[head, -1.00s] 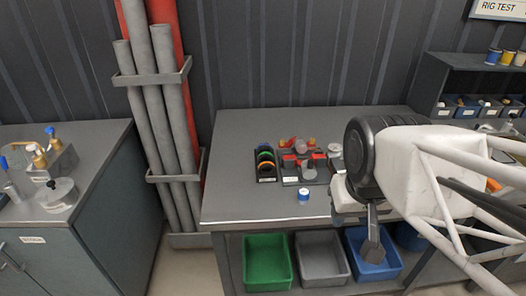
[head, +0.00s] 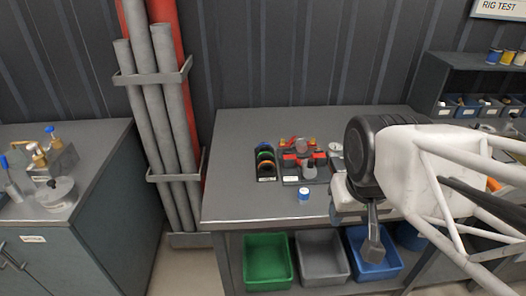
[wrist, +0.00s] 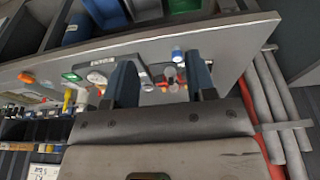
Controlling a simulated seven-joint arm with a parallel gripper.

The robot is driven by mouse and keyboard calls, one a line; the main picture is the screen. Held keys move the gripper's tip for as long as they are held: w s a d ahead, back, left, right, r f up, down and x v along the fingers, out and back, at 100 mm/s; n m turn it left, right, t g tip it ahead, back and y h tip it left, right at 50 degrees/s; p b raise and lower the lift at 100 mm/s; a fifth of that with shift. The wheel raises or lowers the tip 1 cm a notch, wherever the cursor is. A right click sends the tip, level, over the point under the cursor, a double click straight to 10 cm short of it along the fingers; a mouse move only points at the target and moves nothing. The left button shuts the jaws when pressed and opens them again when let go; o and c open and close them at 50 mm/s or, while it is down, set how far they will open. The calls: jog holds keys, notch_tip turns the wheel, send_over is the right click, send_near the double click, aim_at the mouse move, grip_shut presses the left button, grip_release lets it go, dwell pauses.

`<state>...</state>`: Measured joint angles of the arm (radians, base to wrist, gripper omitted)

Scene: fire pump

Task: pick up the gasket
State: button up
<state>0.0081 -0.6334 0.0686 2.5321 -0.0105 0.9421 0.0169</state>
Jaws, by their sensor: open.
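Several coloured rings, orange, green and blue among them, stand in a small black rack (head: 265,163) on the workbench in the head view. I cannot tell which of them, if any, is the gasket; no part is clearly recognisable as it. My gripper (wrist: 162,82) is open in the wrist view, with two dark blue fingers apart and nothing visible held between them. Beyond the fingers, small red and grey parts show on the bench, blurred and small. In the head view my arm stands over the bench's right part and hides what is behind it.
A small blue-and-white jar (head: 303,195) stands nearer the front. Green (head: 268,280), grey (head: 320,274) and blue bins sit under the workbench (head: 245,207). Its front left is clear.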

jog(key=n+g, duration=0.3)
jog(key=n, duration=1.5)
send_over(267, 161)
jog(key=f, duration=1.1)
jog(key=shift+s+d+f, duration=0.15)
jog(key=shift+s+f, duration=0.1)
jog(key=shift+s, duration=0.15)
jog(key=shift+w+a+f, duration=0.2)
jog(key=shift+w+f, duration=0.15)
jog(key=shift+w, duration=0.05)
jog(key=shift+f, duration=1.3)
